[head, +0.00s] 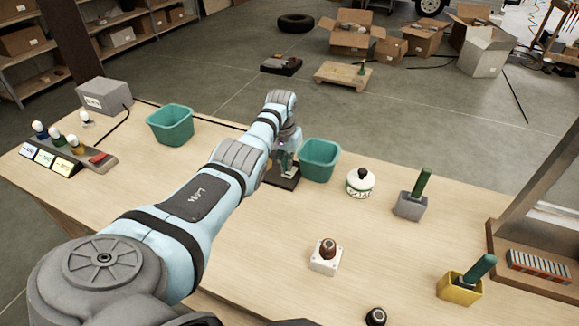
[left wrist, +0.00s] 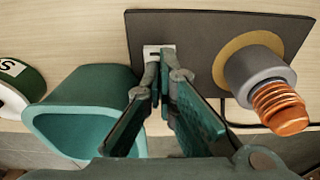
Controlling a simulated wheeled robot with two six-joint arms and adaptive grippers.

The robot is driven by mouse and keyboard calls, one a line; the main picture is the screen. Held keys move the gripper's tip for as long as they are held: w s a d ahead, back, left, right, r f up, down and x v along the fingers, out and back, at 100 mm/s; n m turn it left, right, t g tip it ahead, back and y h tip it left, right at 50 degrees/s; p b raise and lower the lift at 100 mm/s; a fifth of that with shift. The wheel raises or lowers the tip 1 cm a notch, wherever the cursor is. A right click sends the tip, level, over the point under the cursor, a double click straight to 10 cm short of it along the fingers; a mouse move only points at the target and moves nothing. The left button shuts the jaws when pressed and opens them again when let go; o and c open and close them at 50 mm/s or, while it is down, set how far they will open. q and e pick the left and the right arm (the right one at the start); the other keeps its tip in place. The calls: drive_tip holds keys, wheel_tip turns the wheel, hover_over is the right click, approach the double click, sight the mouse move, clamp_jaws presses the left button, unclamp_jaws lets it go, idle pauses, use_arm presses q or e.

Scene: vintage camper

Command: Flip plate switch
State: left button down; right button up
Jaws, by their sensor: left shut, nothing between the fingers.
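The dark plate (left wrist: 200,28) lies on the wooden table in the left wrist view. It carries a small white switch (left wrist: 160,50) with a dark slot, and an orange-ribbed post (left wrist: 278,105) on a grey collar and tan ring. In the head view the plate (head: 287,183) shows partly, behind my left gripper. My left gripper (left wrist: 160,82) is shut and empty, its fingertips right at the white switch; whether they touch it I cannot tell. In the head view my left gripper (head: 286,166) is over the plate. My right gripper is out of view.
A teal bin (head: 320,160) stands close right of the plate, another teal bin (head: 170,125) to the left. A white round device (head: 360,183), a grey lever block (head: 411,207), a yellow lever block (head: 460,289) and a white knob box (head: 326,262) stand to the right.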

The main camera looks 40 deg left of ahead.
sight(287, 174)
use_arm(q)
drive_tip(key=shift+f+b, duration=0.85)
drive_tip(key=shift+f, duration=0.2)
idle(0.7)
wheel_tip(287, 174, up, 7)
drive_tip(key=p, duration=0.7)
drive_tip(key=shift+r+p, duration=0.15)
drive_tip(key=shift+p, duration=0.2)
